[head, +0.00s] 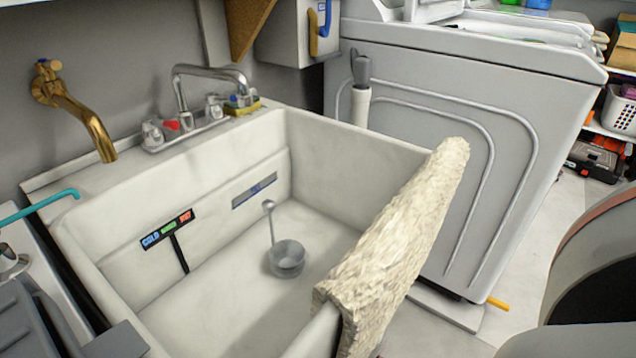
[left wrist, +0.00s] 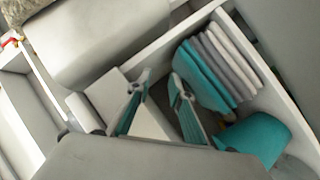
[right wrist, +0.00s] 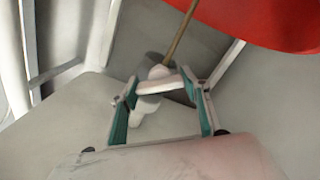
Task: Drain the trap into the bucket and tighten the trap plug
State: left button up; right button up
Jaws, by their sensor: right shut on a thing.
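In the right wrist view, my right gripper (right wrist: 162,105) is shut on a white bar-shaped piece, which looks like the trap plug (right wrist: 160,84). A grey and white fitting, likely part of the trap, sits around and behind it; how tight the plug is cannot be told. A large red curved object, which looks like the bucket (right wrist: 265,22), is at the upper right, only partly in view. In the left wrist view, my left gripper (left wrist: 158,82) is open and empty in front of a white shelf. Neither gripper shows in the head view.
The utility sink (head: 230,300) holds a metal ladle (head: 287,259); a cream towel (head: 400,235) hangs over its right rim. A grey washer (head: 430,120) stands to the right. Folded towels (left wrist: 212,72) lie near my left gripper. A thin brown rod (right wrist: 180,35) runs above the fitting.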

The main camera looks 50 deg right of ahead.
jog(key=n, duration=0.4)
jog(key=shift+n, duration=2.2)
jog(key=shift+f, duration=0.1)
jog(key=o, duration=1.1)
jog(key=s, duration=1.2)
jog(key=shift+d, duration=0.4)
